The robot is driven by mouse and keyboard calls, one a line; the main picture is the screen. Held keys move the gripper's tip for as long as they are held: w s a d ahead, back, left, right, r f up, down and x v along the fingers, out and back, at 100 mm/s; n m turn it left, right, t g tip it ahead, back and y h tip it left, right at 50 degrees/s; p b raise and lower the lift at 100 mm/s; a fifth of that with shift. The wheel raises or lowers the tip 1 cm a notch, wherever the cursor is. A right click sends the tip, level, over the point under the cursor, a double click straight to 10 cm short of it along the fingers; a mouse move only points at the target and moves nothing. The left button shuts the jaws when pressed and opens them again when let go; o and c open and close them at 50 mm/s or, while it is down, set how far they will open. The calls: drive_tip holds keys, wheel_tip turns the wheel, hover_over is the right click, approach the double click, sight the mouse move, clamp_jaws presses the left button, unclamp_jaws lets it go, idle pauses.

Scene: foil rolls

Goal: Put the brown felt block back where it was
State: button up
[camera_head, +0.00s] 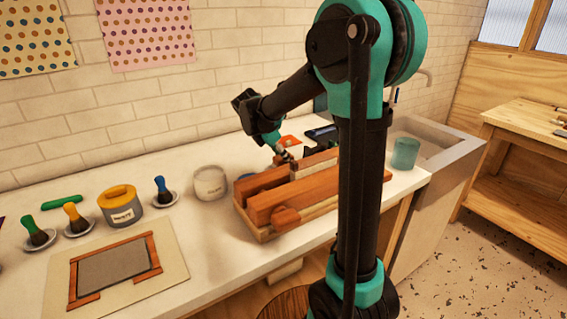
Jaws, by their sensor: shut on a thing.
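My gripper (284,155) is at the back edge of a wooden tray (262,236), pointing down. It is shut on a small brownish block at the tray's back edge, probably the brown felt block; the block is mostly hidden by the fingers, and I cannot tell if it touches the tray. The tray holds long reddish-brown wooden bars (290,199) and a paler bar (315,162) at the back. A rounded brown piece (285,218) lies at the tray's front.
Left of the tray stand a white jar (210,183), a yellow-lidded tin (121,206) and several brushes on saucers. A framed grey panel (113,269) lies at front left. A teal cup (405,153) stands by the sink at right.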

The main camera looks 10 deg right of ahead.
drive_tip(key=shift+f, duration=1)
drive_tip(key=shift+f, duration=0.1)
drive_tip(key=o, duration=1.2)
drive_tip(key=v, duration=1.2)
